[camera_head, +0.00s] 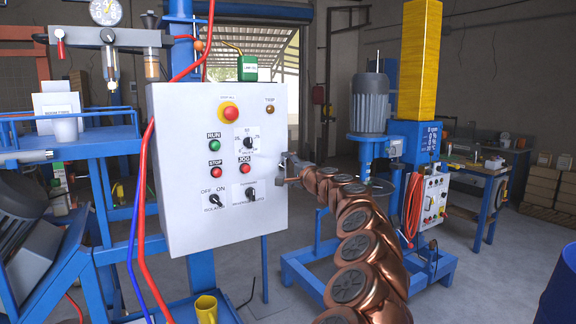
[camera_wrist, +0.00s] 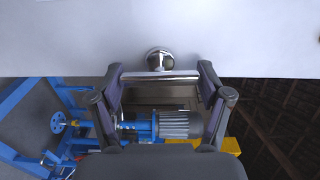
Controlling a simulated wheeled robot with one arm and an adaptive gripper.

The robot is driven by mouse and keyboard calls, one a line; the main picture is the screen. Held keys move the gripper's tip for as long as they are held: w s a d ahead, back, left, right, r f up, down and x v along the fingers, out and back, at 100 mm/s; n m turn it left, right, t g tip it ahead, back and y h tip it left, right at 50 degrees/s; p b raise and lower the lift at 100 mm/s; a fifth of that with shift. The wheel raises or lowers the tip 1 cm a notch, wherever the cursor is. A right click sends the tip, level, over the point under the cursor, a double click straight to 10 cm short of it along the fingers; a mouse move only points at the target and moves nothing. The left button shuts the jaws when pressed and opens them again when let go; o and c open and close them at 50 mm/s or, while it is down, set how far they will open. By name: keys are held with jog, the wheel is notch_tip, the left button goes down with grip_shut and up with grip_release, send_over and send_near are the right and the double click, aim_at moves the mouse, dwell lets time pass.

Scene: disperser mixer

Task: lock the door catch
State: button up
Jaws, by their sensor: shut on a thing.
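The white control cabinet (camera_head: 180,140) stands in the middle left of the head view, its door face towards me. My gripper (camera_head: 285,168) is at the cabinet's right edge, at mid height. In the wrist view the door catch (camera_wrist: 160,58) is a round metal knob with a crossbar on the pale cabinet face. My gripper (camera_wrist: 161,76) has one finger at each end of the crossbar and is shut on it. The crossbar lies level in the wrist view. In the head view my gripper and arm hide most of the catch.
The cabinet door carries a red emergency stop (camera_head: 229,113), push buttons and rotary switches (camera_head: 251,194). A red hose (camera_head: 142,200) hangs along its left side. A mixer with a grey motor (camera_head: 370,102) stands behind my arm.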

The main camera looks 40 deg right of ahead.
jog(key=shift+m, duration=0.4)
jog(key=o, duration=1.1)
jog(key=shift+s, duration=0.1)
jog(key=shift+s+a, duration=0.35)
jog(key=shift+s, duration=1.6)
jog(key=shift+s+a, duration=0.4)
jog(key=shift+s, duration=1.5)
jog(key=shift+s+a, duration=0.35)
jog(key=shift+s, duration=1.6)
